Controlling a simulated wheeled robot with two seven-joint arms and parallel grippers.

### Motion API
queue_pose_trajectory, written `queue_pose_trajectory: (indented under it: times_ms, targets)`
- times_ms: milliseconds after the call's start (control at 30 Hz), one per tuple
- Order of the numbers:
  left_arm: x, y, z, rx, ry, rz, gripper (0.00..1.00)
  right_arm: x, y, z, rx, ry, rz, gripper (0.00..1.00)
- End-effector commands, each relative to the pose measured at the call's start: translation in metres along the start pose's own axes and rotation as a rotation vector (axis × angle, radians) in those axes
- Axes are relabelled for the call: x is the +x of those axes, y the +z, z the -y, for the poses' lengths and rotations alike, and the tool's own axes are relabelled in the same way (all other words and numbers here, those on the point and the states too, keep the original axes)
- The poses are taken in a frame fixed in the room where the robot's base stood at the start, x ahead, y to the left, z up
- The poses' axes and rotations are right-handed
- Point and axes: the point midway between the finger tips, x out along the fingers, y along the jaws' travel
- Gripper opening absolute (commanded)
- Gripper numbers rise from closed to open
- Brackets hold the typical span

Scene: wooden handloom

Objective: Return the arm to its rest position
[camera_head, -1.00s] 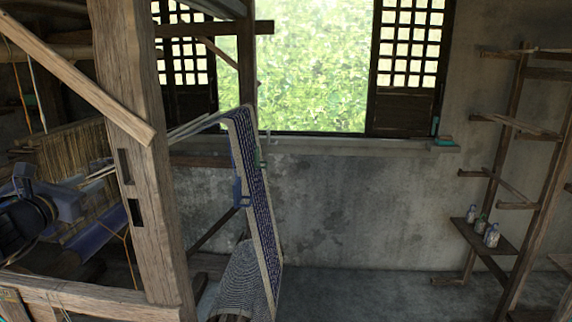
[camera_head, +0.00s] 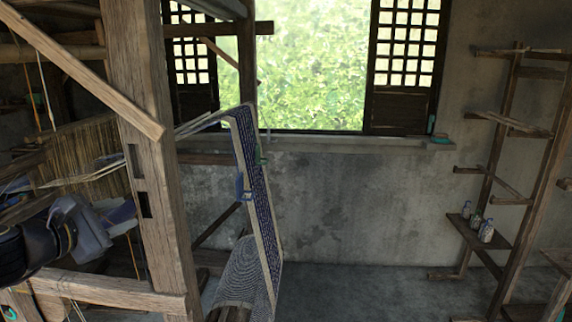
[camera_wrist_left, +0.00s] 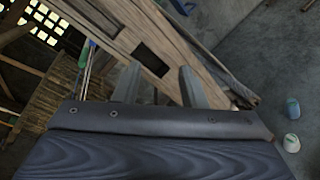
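My left arm (camera_head: 25,248) comes in at the left edge of the head view, in front of the wooden loom (camera_head: 150,165). My left gripper (camera_head: 88,228) is beside the loom's thick upright post, to its left. In the left wrist view the two fingers of the left gripper (camera_wrist_left: 160,82) stand apart with nothing between them. The slotted wooden post (camera_wrist_left: 145,50) shows beyond them; I cannot tell the gap. My right arm and gripper are not in view.
Stretched warp threads (camera_head: 85,150) lie behind the left gripper. A lower wooden rail (camera_head: 105,290) runs below it. A patterned blue cloth (camera_head: 258,190) hangs right of the post. A shelf rack (camera_head: 490,170) stands at the right, with open floor (camera_head: 370,290) between.

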Motion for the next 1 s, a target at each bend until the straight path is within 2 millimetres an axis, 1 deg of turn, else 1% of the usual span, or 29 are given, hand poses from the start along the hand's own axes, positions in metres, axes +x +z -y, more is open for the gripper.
queue_pose_trajectory:
  times_ms: [33, 67, 167, 200, 233, 267, 300, 367, 400, 500, 600, 700, 1000]
  targets:
    - [-0.008, 0.011, 0.019, 0.093, -0.047, 0.002, 0.38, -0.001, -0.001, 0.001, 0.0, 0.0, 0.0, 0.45]
    - [-0.013, 0.016, 0.032, 0.154, -0.079, 0.003, 0.38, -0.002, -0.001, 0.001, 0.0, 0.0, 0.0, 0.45]
    - [-0.035, 0.029, 0.084, 0.404, -0.206, 0.013, 0.38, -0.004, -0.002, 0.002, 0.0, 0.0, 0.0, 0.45]
    - [-0.048, 0.033, 0.109, 0.525, -0.267, 0.023, 0.38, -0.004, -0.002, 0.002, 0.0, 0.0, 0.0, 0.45]
    - [-0.058, 0.035, 0.13, 0.623, -0.317, 0.033, 0.38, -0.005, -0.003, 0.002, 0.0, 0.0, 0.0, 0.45]
    - [-0.069, 0.035, 0.15, 0.721, -0.367, 0.046, 0.38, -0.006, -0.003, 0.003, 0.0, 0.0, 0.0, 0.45]
    - [-0.084, 0.034, 0.176, 0.851, -0.432, 0.065, 0.38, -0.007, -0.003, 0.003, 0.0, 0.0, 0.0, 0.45]
    - [-0.105, 0.027, 0.213, 1.034, -0.526, 0.099, 0.38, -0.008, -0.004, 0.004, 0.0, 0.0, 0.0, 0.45]
    - [-0.119, 0.022, 0.235, 1.148, -0.584, 0.123, 0.38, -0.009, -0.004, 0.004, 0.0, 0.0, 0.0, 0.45]
    - [-0.148, 0.005, 0.279, 1.384, -0.705, 0.183, 0.38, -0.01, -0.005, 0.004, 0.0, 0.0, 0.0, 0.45]
    - [-0.167, -0.009, 0.306, 1.548, -0.791, 0.231, 0.38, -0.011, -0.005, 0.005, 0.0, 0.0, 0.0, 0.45]
    - [-0.177, -0.018, 0.32, 1.635, -0.837, 0.26, 0.38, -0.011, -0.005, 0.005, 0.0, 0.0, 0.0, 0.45]
    - [-0.179, -0.02, 0.322, 1.651, -0.846, 0.264, 0.38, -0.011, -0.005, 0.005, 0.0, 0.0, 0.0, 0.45]
